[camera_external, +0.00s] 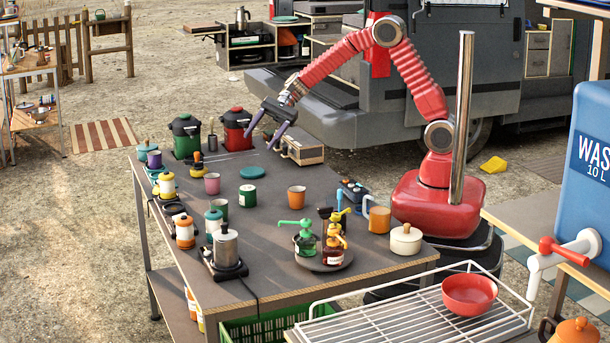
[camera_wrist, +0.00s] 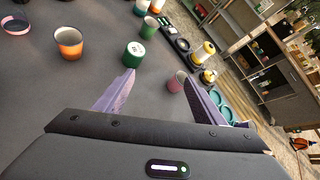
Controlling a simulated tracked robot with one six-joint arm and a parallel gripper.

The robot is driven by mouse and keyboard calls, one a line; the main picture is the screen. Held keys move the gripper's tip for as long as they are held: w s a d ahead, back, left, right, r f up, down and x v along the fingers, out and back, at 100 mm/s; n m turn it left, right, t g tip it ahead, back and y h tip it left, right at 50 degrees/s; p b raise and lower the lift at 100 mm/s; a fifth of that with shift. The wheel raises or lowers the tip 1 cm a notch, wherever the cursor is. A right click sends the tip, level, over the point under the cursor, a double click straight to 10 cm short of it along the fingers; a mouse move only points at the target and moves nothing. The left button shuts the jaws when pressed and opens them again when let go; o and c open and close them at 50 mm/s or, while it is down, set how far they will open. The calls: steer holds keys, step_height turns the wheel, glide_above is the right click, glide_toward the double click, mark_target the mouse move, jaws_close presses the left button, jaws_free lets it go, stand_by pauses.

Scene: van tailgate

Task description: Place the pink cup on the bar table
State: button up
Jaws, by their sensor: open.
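The pink cup (camera_external: 212,183) stands upright on the grey table (camera_external: 262,222), left of the middle, near the green-and-white can. In the wrist view the pink cup (camera_wrist: 175,82) shows near the tip of the right finger, which overlaps its edge. My gripper (camera_external: 263,142) is above the far part of the table, tilted downward, its purple fingers apart. In the wrist view my gripper (camera_wrist: 157,75) is open and nothing is between its fingers. I cannot tell whether this grey table is the bar table.
An orange cup (camera_external: 296,197) and a green-and-white can (camera_external: 248,195) stand near the pink cup. A green canister (camera_external: 186,137) and a red canister (camera_external: 236,130) stand at the far edge. Pump bottles on a round tray (camera_external: 323,262) stand nearer. The table's centre has some bare room.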

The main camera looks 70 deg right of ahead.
steer(key=s+d+r+n+t+h, duration=0.1)
steer(key=s+d+n, duration=0.4)
steer(key=s, duration=0.5)
steer(key=s+d+r+n+t+h, duration=0.1)
steer(key=s+d+r+n+h, duration=0.3)
steer(key=s+d, duration=0.5)
steer(key=s+d+r+n+h, duration=0.3)
steer(key=s+d+n+h, duration=0.3)
steer(key=s, duration=0.6)
steer(key=shift+s+d+r+n+t, duration=0.2)
steer(key=shift+d+n+t, duration=0.25)
steer(key=shift+d, duration=0.5)
